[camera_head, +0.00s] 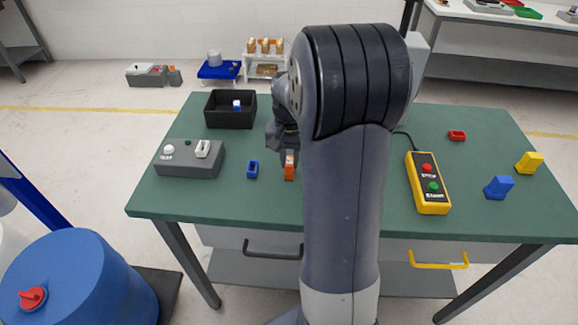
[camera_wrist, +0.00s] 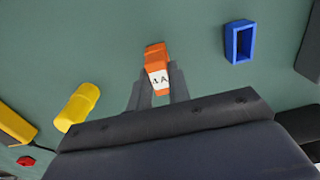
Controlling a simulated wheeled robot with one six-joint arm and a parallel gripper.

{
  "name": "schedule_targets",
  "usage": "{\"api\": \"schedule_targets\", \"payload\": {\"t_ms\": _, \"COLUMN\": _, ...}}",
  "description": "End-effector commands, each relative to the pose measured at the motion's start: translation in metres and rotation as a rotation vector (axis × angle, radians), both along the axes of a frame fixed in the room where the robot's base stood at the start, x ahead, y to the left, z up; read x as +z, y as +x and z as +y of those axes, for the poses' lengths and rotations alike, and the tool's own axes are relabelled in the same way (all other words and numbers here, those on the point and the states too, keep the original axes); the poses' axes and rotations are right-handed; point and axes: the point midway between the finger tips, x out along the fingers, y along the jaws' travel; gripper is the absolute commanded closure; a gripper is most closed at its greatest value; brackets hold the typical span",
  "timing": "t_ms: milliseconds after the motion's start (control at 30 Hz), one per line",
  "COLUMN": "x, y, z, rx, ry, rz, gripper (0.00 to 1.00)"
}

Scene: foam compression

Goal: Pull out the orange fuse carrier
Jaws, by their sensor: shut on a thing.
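The orange fuse carrier (camera_head: 290,170) is near the middle of the green table, just left of my upright arm. In the wrist view the orange fuse carrier (camera_wrist: 156,60) carries a white label with dark characters. My gripper (camera_head: 289,151) points down over it, and my gripper's fingers (camera_wrist: 158,88) lie on either side of it, shut on it. The orange part's lower end is at or close to the table; I cannot tell whether it sits in a holder or is clear of one.
A hollow blue holder (camera_head: 252,169) stands just left. A grey switch box (camera_head: 189,159) and black bin (camera_head: 230,117) are farther left. A yellow control box (camera_head: 428,183), red holder (camera_head: 457,135), blue block (camera_head: 498,187) and yellow block (camera_head: 529,162) are right. Another yellow piece (camera_wrist: 78,106) is near my gripper.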

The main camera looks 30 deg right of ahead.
Motion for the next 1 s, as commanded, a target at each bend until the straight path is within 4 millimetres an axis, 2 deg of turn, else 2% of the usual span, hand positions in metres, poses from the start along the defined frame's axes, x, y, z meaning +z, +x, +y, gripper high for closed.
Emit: {"api": "schedule_targets", "payload": {"t_ms": 1000, "x": 0.022, "y": 0.0, "z": 0.0, "rx": 0.0, "ry": -0.001, "rz": -0.002, "gripper": 1.0}}
